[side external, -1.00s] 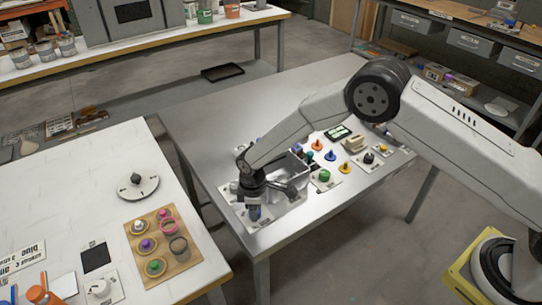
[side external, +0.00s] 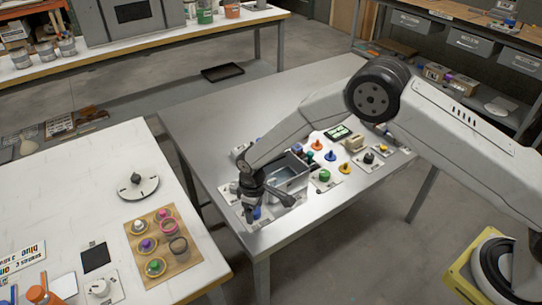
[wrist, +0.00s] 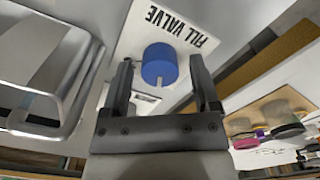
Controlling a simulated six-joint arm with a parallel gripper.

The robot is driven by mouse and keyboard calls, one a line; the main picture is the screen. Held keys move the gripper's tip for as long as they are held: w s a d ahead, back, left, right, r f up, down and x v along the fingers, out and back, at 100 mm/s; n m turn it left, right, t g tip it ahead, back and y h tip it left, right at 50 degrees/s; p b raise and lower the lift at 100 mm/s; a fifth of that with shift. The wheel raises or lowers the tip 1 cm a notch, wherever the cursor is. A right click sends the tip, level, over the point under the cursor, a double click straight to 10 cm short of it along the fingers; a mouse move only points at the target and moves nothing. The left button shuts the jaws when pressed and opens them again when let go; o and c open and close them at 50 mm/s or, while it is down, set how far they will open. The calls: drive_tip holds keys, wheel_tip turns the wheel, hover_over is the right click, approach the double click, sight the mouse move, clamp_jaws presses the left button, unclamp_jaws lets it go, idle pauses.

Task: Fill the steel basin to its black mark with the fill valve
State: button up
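The steel basin (side external: 304,181) is an open box beside my gripper in the side view, with a pale bluish surface inside that looks like water. Its wall also shows at the left of the wrist view (wrist: 75,70). I cannot make out the black mark. The fill valve's blue knob (wrist: 159,65) sits on a white plate labelled FILL VALVE (wrist: 128,42); it also shows in the side view (side external: 257,212). My gripper (wrist: 161,66) is open, with one finger on each side of the knob and visible gaps between.
Several coloured knobs, including a green one (side external: 324,175) and an orange one (side external: 317,145), stand right of the basin. A white table (side external: 60,190) at left holds a wooden board (side external: 180,262) with small cups. The steel table's far part is clear.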

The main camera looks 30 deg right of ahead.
drive_tip(key=shift+r, duration=0.1)
idle(0.3)
drive_tip(key=shift+r, duration=3.8)
idle(3.8)
